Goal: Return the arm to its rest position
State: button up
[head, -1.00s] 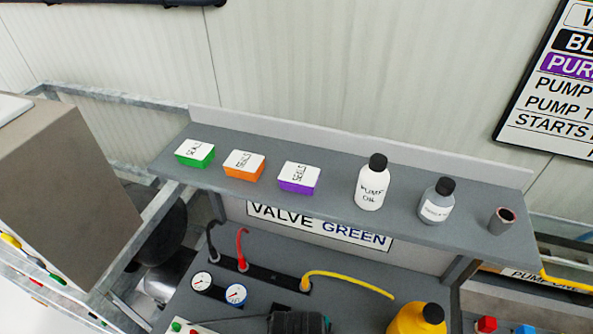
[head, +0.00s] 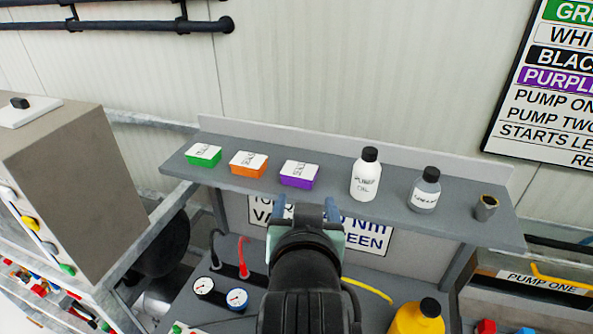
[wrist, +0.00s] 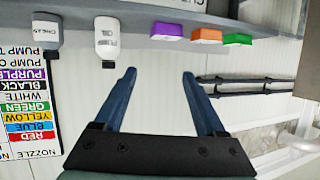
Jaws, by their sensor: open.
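My gripper (head: 306,208) is raised in front of the grey shelf in the head view, below and just in front of the purple seals box. Its two blue fingers are spread apart with nothing between them. In the wrist view the open fingers (wrist: 165,88) have bare wall between them, and the picture is upside down. My black wrist and forearm cover part of the bench and of the sign under the shelf.
The shelf (head: 340,172) holds a green box (head: 204,155), an orange box (head: 248,164), a purple box (head: 299,174), a white pump oil bottle (head: 366,176), a grey bottle (head: 425,192) and a small cup (head: 486,208). A yellow bottle (head: 415,318) and gauges (head: 204,286) are below.

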notch_tip(320, 180, up, 20)
jog(key=s+a+n+t+b, duration=0.1)
jog(key=s+t+b, duration=0.1)
jog(key=t, duration=0.6)
jog(key=s+r+t+b, duration=0.1)
jog(key=s+r+t, duration=0.4)
jog(key=s+r, duration=0.4)
notch_tip(320, 180, up, 2)
jog(key=shift+a, duration=0.15)
jog(key=shift+s+t, duration=0.15)
jog(key=shift+t, duration=0.15)
